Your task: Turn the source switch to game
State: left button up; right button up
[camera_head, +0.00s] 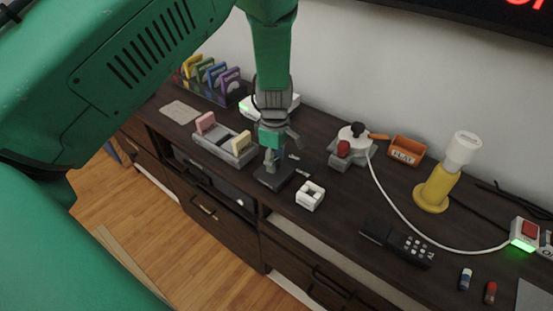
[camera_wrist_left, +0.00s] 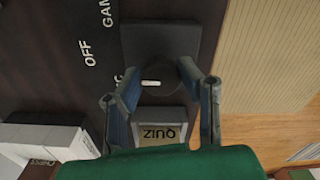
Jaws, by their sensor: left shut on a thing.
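The source switch (camera_head: 275,180) is a dark square base on the dark cabinet top, and its base also shows in the left wrist view (camera_wrist_left: 160,40). Its round black knob (camera_wrist_left: 183,72) carries a white pointer that points left in the wrist view. Printed labels OFF (camera_wrist_left: 88,53) and a cut-off GAM (camera_wrist_left: 106,12) lie beside the base. A third label near the pointer is mostly hidden by a finger. My left gripper (camera_head: 271,163) reaches down over the switch. Its fingers (camera_wrist_left: 165,85) are on both sides of the knob, shut on it. My right gripper is not in view.
A grey holder (camera_head: 222,146) with pink and yellow cards stands left of the switch. A white block (camera_head: 310,196) sits close on its right. A joystick unit (camera_head: 350,148), orange PLAY box (camera_head: 406,152), yellow lamp (camera_head: 435,190) and black remote (camera_head: 398,240) stand further right.

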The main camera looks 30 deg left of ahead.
pick_arm(q)
jog(key=m+p, duration=0.1)
jog(key=m, duration=0.1)
jog(key=m+p, duration=0.1)
jog(key=m, duration=0.1)
jog(key=shift+a+r+p, duration=0.15)
jog(key=shift+a+p, duration=0.2)
jog(key=shift+p, duration=0.05)
jog(key=shift+w+m+p, duration=0.1)
jog(key=shift+m+p, duration=0.7)
jog(key=shift+m, duration=1.5)
jog(key=o, duration=1.1)
jog(key=shift+o, duration=0.2)
jog(key=shift+f, duration=0.2)
